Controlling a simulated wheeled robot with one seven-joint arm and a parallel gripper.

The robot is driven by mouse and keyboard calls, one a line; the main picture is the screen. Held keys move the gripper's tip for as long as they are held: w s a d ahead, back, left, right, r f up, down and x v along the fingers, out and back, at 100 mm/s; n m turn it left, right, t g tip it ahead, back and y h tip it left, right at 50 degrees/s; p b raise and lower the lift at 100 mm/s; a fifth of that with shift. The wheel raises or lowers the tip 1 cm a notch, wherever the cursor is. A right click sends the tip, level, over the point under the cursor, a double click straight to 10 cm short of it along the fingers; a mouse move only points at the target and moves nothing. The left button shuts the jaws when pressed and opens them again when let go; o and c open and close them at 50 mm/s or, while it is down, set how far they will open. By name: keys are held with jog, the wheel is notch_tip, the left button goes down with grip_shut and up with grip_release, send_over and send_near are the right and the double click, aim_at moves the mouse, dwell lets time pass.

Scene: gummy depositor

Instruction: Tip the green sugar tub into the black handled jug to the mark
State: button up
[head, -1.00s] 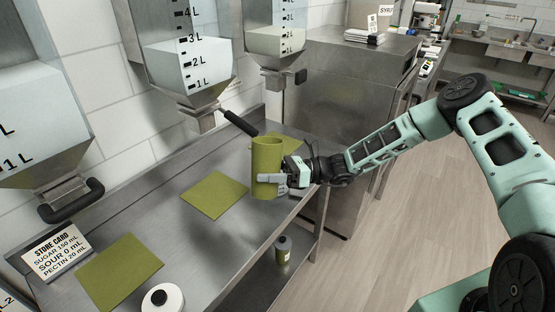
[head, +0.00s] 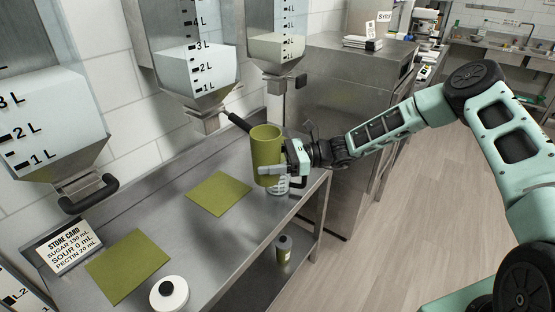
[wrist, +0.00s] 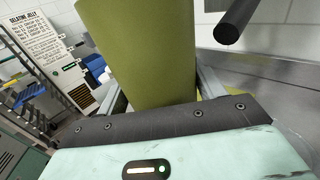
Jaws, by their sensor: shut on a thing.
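The green sugar tub (head: 266,158) is a tall olive-green cylinder with an open top. My gripper (head: 285,170) is shut on its side and holds it nearly upright above the right end of the steel bench. In the wrist view the tub (wrist: 138,50) fills the space between the fingers. A small clear vessel with white marks (head: 278,188) shows just below and behind the tub, partly hidden by it and the fingers. I cannot tell if it is the jug, and no black handle on it is visible. The tub's contents are hidden.
Hoppers with litre marks hang over the bench (head: 205,235); a black lever (head: 238,122) sticks out close to the tub. Green mats (head: 220,193) and (head: 130,265) lie bare. A store card (head: 68,246) and white round lidded item (head: 169,293) stand front left.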

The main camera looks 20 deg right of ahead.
notch_tip(320, 180, up, 4)
jog(key=shift+f+p, duration=0.15)
jog(key=shift+p, duration=0.8)
jog(key=s+p, duration=0.3)
jog(key=s, duration=0.5)
jog(key=shift+f, duration=0.15)
jog(key=s+d+f+m+t+h+b, duration=0.3)
jog(key=d+f+m+t+h+b, duration=0.2)
jog(key=d+f+m+t+h, duration=0.3)
jog(key=s+d+f+m+t+h+b, duration=0.4)
jog(key=d+f+m+t+h+b, duration=0.2)
jog(key=f, duration=0.9)
jog(key=shift+s+d+f+m+t+h, duration=0.2)
jog(key=shift+d+m+t+h, duration=1.05)
jog(key=shift+d+h, duration=0.85)
jog(key=shift+d, duration=0.1)
